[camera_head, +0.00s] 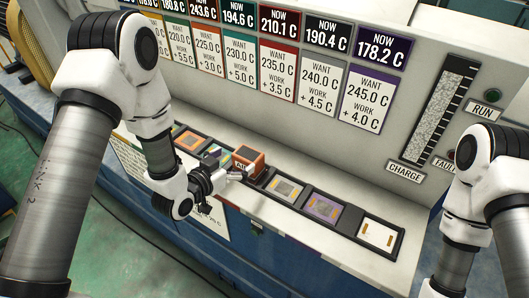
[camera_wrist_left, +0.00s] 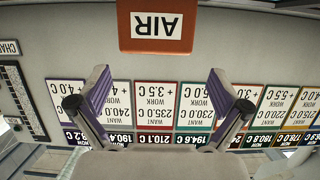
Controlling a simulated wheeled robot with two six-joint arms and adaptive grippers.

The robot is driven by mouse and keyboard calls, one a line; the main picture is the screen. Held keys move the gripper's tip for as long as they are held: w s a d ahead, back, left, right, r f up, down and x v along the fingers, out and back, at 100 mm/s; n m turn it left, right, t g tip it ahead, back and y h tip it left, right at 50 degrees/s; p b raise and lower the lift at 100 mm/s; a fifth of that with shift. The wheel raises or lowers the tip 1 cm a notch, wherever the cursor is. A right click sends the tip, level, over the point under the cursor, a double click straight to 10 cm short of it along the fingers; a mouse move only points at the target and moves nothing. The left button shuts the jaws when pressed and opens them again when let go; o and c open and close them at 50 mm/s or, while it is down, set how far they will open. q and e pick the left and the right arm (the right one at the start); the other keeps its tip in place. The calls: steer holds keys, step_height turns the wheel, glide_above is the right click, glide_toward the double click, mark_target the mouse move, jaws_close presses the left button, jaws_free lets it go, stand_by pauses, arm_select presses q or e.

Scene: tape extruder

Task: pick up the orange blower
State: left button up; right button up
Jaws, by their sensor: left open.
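The orange blower (camera_head: 249,158) is a small box with a white AIR label. It stands in the row of pads on the ledge of the machine. In the left wrist view, the blower (camera_wrist_left: 157,45) shows upside down at the top centre, ahead of the gap between the fingers. My left gripper (camera_head: 228,188) is open and empty beside the blower, on its left and near side. In the left wrist view, the left gripper's fingers (camera_wrist_left: 160,92) are spread wide, with nothing between them. My right arm enters at the right edge, but its gripper is out of the picture.
Several coloured pads line the ledge, including a purple pad (camera_head: 323,207) and a white pad (camera_head: 378,234) to the right. The machine panel (camera_head: 330,30) with temperature cards rises behind. A level gauge (camera_head: 437,108) stands at the right.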

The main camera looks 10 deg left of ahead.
mark_target(247, 154)
arm_select(q)
steer(key=shift+w+d+f, duration=0.1)
steer(key=shift+w+d, duration=0.05)
steer(key=shift+w, duration=0.25)
steer(key=p+x, duration=0.1)
steer(key=x, duration=0.1)
steer(key=p+x, duration=0.1)
steer(key=x, duration=0.1)
steer(key=shift+w+d+f, duration=0.15)
steer(key=shift+d+f, duration=0.2)
steer(key=shift+d, duration=0.1)
steer(key=shift+w+d+f, duration=0.1)
steer(key=shift+w+f, duration=0.05)
steer(key=shift+w, duration=0.15)
steer(key=shift+s+a, duration=0.1)
steer(key=shift+a, duration=0.1)
steer(key=c, duration=1.6)
steer(key=shift+c, duration=0.3)
